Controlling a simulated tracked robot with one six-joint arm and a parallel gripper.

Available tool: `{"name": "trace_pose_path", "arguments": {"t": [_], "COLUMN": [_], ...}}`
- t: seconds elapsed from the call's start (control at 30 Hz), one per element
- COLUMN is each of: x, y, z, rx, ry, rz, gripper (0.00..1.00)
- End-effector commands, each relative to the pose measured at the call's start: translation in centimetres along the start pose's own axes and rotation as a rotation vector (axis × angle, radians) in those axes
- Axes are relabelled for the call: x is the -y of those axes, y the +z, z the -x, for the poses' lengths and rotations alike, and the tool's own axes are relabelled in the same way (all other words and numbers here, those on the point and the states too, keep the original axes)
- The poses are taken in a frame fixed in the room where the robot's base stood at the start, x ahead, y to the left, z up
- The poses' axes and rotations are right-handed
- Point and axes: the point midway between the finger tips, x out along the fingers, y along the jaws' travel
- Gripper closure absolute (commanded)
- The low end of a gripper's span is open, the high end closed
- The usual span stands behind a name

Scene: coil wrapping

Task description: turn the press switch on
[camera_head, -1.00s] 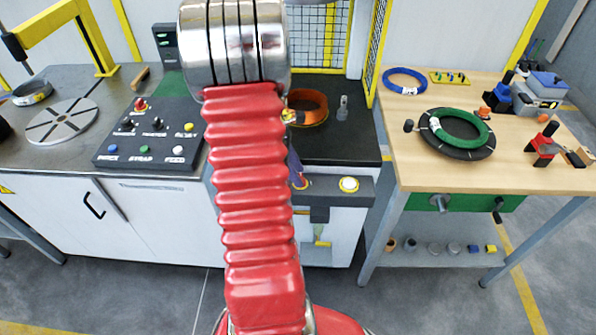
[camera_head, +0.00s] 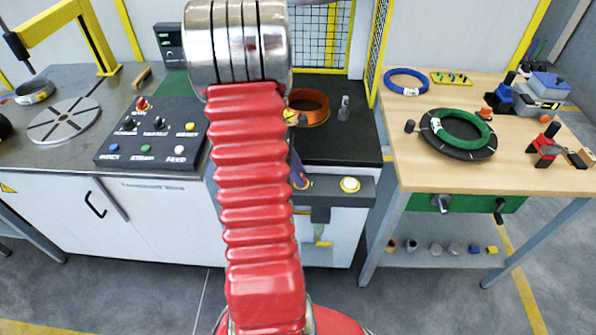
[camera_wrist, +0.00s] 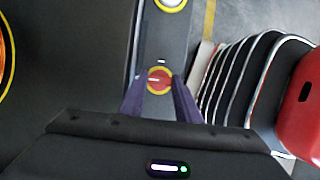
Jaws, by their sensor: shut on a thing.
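The press switch (camera_wrist: 159,80) is a red knob with a pale mark, set in a yellow ring on a grey front strip (camera_wrist: 150,42). My gripper (camera_wrist: 161,90) has its two purple fingers on either side of the knob, shut on it. In the head view, my gripper (camera_head: 300,180) shows only in part beside my red arm, at the grey strip below the black press top. The switch is mostly hidden there, with a bit of its yellow ring showing. A white round button with a yellow ring (camera_head: 349,184) sits to its right.
An orange coil (camera_head: 308,107) lies on the black top (camera_head: 340,148) behind the strip. A black control panel (camera_head: 152,134) with several buttons is at left. A wooden table (camera_head: 420,178) with green and blue coils stands at right. Yellow-framed mesh (camera_head: 320,35) rises behind.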

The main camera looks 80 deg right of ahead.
Motion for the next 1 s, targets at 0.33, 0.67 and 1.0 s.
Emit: {"name": "trace_pose_path", "arguments": {"t": [0.33, 0.67, 1.0], "x": [-0.41, -0.6, -0.77], "y": [0.03, 0.09, 0.18], "z": [0.35, 0.35, 0.32], "rx": [-0.004, -0.005, -0.006], "ry": [-0.022, -0.116, -0.24], "rz": [-0.088, -0.313, -0.609], "gripper": [0.93, 0.93, 0.93]}}
